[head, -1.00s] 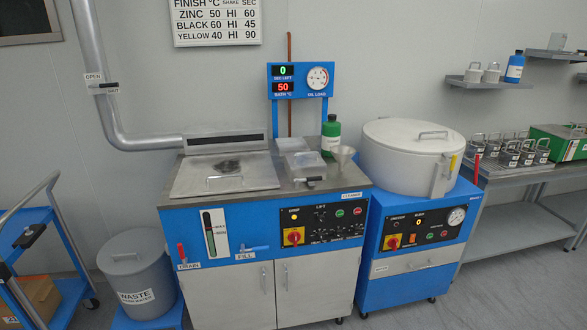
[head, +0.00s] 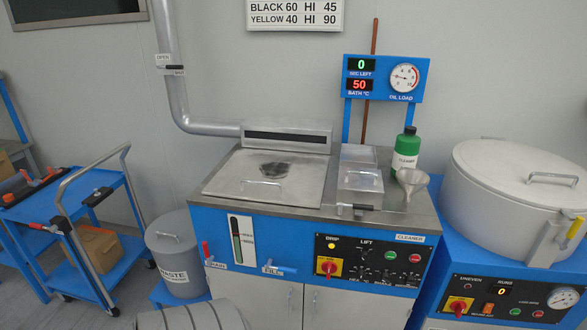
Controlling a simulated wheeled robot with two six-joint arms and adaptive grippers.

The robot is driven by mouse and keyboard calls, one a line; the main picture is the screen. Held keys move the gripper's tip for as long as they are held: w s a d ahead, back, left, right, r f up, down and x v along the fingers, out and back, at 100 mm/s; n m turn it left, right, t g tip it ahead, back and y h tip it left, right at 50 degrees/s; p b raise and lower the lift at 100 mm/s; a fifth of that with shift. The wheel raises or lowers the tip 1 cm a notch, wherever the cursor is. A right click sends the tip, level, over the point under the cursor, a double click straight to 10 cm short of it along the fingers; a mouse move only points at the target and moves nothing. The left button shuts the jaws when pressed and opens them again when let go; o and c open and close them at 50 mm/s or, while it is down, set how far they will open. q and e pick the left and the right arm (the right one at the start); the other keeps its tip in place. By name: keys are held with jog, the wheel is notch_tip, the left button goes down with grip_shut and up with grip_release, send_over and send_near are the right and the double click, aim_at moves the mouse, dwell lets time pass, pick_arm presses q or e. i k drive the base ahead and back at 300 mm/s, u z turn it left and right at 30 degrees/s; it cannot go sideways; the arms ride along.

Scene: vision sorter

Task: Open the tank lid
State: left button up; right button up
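The tank lid (head: 225,180) is a flat steel plate on the left part of the blue wash bench, below the grey extraction hood (head: 287,136). It lies flat and shut over the tank. A bar handle (head: 262,186) stands near its front edge, and a dark patch (head: 275,170) marks its middle. The tank inside is hidden. Neither of my grippers is in view, and nothing touches the lid or its handle.
Right of the lid stand a clear box (head: 360,183), a green cleaner bottle (head: 405,151) and a funnel (head: 411,182). The control panel (head: 368,262) is below. A white round drum (head: 515,180) stands right, a waste bin (head: 178,255) and blue trolley (head: 100,225) left.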

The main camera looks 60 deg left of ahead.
aim_at(284, 179)
jog(key=u, duration=0.65)
jog(key=i, duration=1.05)
jog(key=u, duration=1)
